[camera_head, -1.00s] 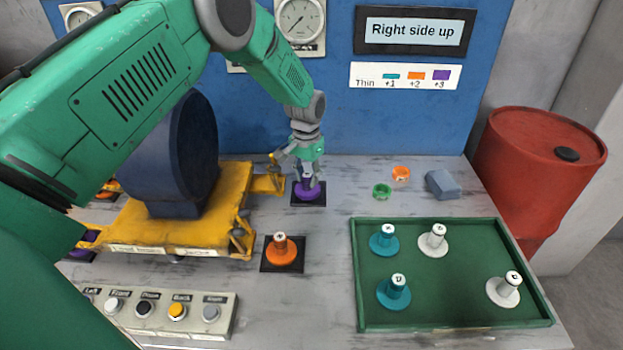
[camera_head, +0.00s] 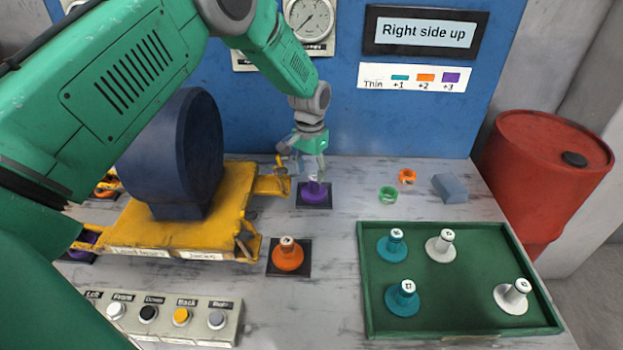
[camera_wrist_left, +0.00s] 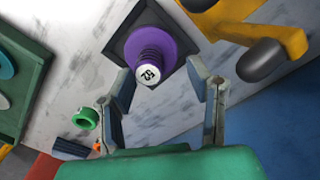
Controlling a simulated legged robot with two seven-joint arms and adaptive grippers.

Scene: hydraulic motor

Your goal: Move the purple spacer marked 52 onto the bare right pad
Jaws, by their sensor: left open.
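A purple spacer (camera_head: 314,193) stands upright on the dark back right pad (camera_head: 327,203), beside the yellow frame. In the left wrist view the purple spacer (camera_wrist_left: 150,48) shows its white cap; I cannot read its mark surely. My left gripper (camera_head: 308,170) is open just above it. In the wrist view its two fingertips (camera_wrist_left: 162,78) lie on either side of the cap, apart from it. The front right pad (camera_head: 304,268) bears an orange spacer (camera_head: 288,257). No bare right pad shows. My right gripper is not in view.
The yellow frame (camera_head: 185,235) bearing the dark motor stands close on the left. A green ring (camera_head: 388,195), an orange ring (camera_head: 407,177) and a blue-grey block (camera_head: 450,188) lie to the right. A green tray (camera_head: 455,325) holds teal and white spacers. A button box (camera_head: 165,318) is in front.

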